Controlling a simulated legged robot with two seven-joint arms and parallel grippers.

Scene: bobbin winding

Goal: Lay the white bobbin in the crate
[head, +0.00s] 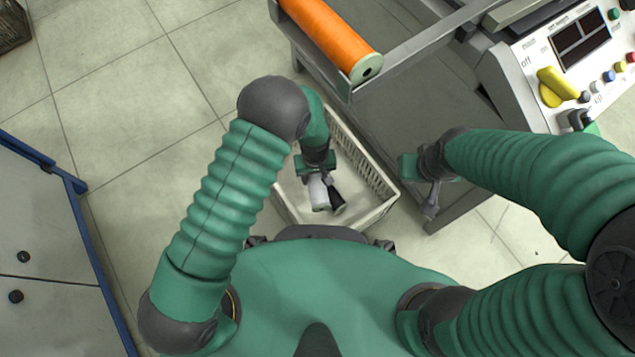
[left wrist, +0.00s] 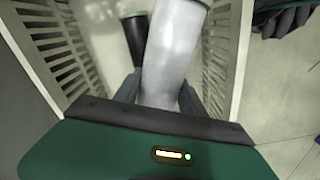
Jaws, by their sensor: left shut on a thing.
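The white bobbin (head: 318,193) is between the fingers of my left gripper (head: 319,180), which is shut on it. In the left wrist view the white bobbin (left wrist: 172,50) runs away from the jaws, with a finger on each side. The pale crate (head: 385,202) has slotted walls and stands on the floor below. The gripper and bobbin are over or inside its opening; I cannot tell whether the bobbin touches the crate floor. My right gripper (head: 431,203) is to the right, outside the crate, and its jaws are unclear.
A black bobbin (head: 337,201) is close beside the white one, also seen in the left wrist view (left wrist: 134,40). A machine with an orange roll (head: 330,38) and a control panel (head: 570,60) stands behind and right. A blue-edged cabinet (head: 45,255) is at left. Tiled floor is clear between.

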